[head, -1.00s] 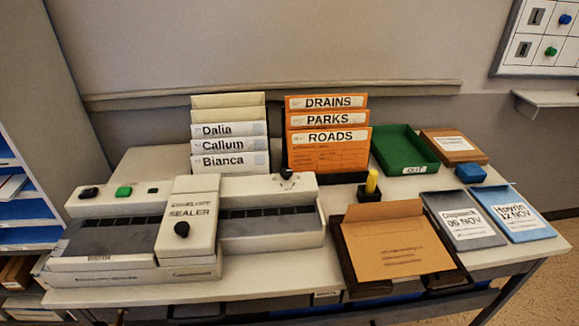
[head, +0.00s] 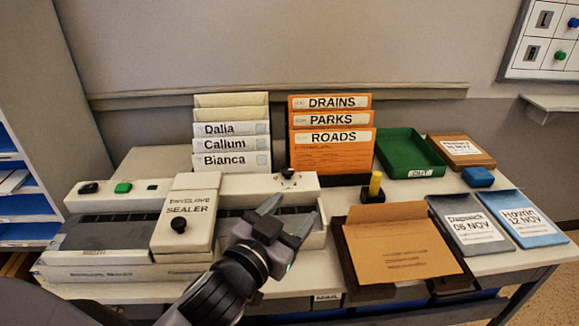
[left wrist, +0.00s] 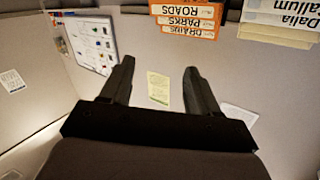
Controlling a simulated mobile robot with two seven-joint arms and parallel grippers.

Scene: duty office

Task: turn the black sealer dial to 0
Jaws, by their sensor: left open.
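The envelope sealer (head: 186,238) is a long cream machine at the left of the table. A small black dial (head: 288,173) sits on the raised back strip at its right end; the marks around it are too small to read. A rounder black knob (head: 179,225) is on the front of the block lettered SEALER. My left gripper (head: 291,211) is open and empty above the sealer's right half, in front of the dial and apart from it. In the left wrist view its two fingers (left wrist: 159,65) are spread, with no sealer visible. My right gripper is out of view.
A black switch (head: 88,188) and a green button (head: 123,188) are on the sealer's back left strip. A white folder rack (head: 231,143) and an orange folder rack (head: 331,150) stand behind. A yellow-handled stamp (head: 375,187) and an open brown box (head: 400,247) are at the right.

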